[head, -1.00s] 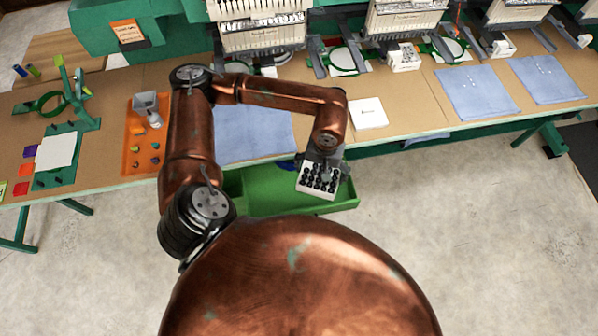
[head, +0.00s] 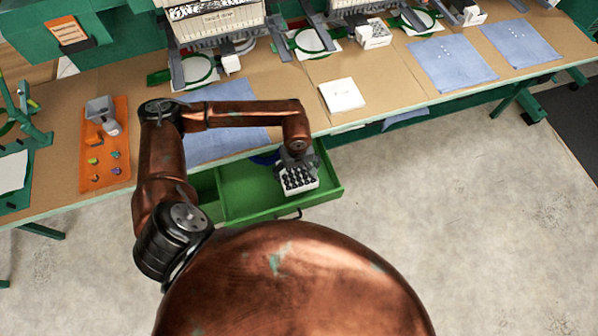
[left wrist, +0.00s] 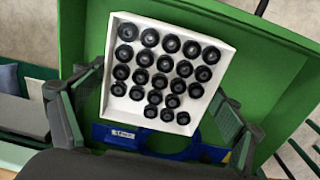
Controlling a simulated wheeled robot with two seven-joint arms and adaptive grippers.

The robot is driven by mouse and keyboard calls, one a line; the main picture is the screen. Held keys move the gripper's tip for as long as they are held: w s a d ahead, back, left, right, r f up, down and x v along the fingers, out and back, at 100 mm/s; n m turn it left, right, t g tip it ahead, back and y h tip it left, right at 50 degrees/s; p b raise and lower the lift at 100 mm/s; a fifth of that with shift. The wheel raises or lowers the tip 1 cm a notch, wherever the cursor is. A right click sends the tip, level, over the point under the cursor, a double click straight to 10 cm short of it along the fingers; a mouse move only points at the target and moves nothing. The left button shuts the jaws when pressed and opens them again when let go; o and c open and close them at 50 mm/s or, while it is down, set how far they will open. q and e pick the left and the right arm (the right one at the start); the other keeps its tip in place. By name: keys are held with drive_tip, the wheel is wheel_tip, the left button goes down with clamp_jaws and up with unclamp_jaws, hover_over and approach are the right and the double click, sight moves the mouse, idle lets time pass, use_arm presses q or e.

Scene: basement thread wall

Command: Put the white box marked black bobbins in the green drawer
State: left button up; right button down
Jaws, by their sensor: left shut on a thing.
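The white box of black bobbins (head: 299,183) is an open tray with rows of round black bobbins. My left gripper (head: 298,160) is shut on it. In the left wrist view the box (left wrist: 166,76) sits between the two fingers, bobbins facing up. It is over the right part of the open green drawer (head: 245,188), within its outline; I cannot tell whether it touches the drawer floor. The green drawer also fills much of the left wrist view (left wrist: 268,50). Any marking on the box is hidden. My right gripper is not in view.
A blue item with a small label (left wrist: 120,136) lies in the drawer beside the box. On the bench above are a flat white box (head: 342,95), an orange tray (head: 104,170) and blue cloths (head: 450,62). The floor in front is clear.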

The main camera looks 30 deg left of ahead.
sight(299, 169)
use_arm(q)
drive_tip(key=w+f, duration=0.1)
drive_tip(key=f, duration=0.1)
drive_tip(key=w+f, duration=0.1)
drive_tip(key=w, duration=0.1)
drive_tip(key=shift+a+f+b, duration=0.3)
drive_tip(key=shift+a+f, duration=0.1)
wheel_tip(299, 169, down, 3)
drive_tip(key=shift+w+f, duration=0.1)
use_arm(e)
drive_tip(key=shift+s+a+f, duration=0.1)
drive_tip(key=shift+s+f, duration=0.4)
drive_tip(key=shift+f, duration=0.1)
use_arm(q)
drive_tip(key=shift+b, duration=0.35)
drive_tip(key=o, duration=1.4)
drive_tip(key=shift+f, duration=0.1)
drive_tip(key=shift+o, duration=0.2)
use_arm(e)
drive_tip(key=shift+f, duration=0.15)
